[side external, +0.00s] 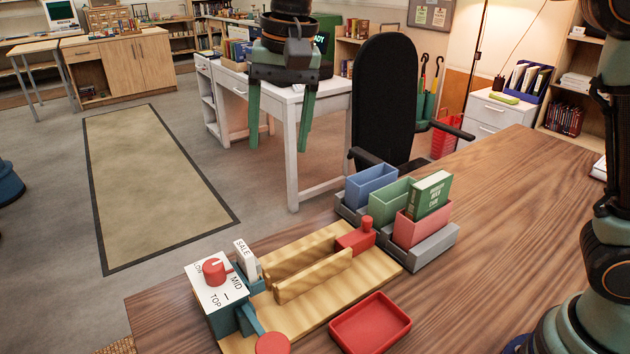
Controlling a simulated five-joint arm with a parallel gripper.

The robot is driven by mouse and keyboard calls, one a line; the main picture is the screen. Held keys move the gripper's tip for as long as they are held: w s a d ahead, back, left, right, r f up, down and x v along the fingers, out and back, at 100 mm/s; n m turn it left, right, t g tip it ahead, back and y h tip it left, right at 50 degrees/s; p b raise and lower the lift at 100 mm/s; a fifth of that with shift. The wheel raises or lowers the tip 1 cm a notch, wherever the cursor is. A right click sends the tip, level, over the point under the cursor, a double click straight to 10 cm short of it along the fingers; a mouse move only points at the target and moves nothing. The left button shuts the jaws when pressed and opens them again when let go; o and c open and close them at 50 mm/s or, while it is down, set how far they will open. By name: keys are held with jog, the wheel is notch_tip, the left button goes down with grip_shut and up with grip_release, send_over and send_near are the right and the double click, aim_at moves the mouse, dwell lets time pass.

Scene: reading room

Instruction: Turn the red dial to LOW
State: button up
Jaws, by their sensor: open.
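The red dial (215,271) sits on a white plate (207,291) on top of a teal box at the front left of the wooden table. The plate reads MID on its right and TOP toward the front. A partly hidden label, apparently LOW, is at its left. A small red nub on the dial seems to point right, near MID, but it is too small to be sure. My gripper (279,147) hangs in the air above and behind the dial, apart from it. Its two green fingers point down, spread wide, with nothing between them.
A SALE card (245,260) stands just behind the dial. Wooden rails (312,277) and a red block (356,238) are to its right. A red tray (370,323), a round red piece (273,344) and coloured bins with a green book (430,196) are nearby.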

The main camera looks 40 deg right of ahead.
aim_at(213, 265)
jog(key=a+f+m+g, duration=0.1)
jog(key=a+f, duration=0.2)
jog(key=a, duration=0.4)
jog(key=a+f+m+g, duration=0.1)
jog(key=a+f+m, duration=0.15)
jog(key=a, duration=0.35)
jog(key=shift+n+h, duration=0.25)
jog(key=shift+h, duration=0.15)
jog(key=f, duration=1.2)
jog(key=shift+s+a+f, duration=0.1)
jog(key=shift+s, duration=0.1)
grip_shut()
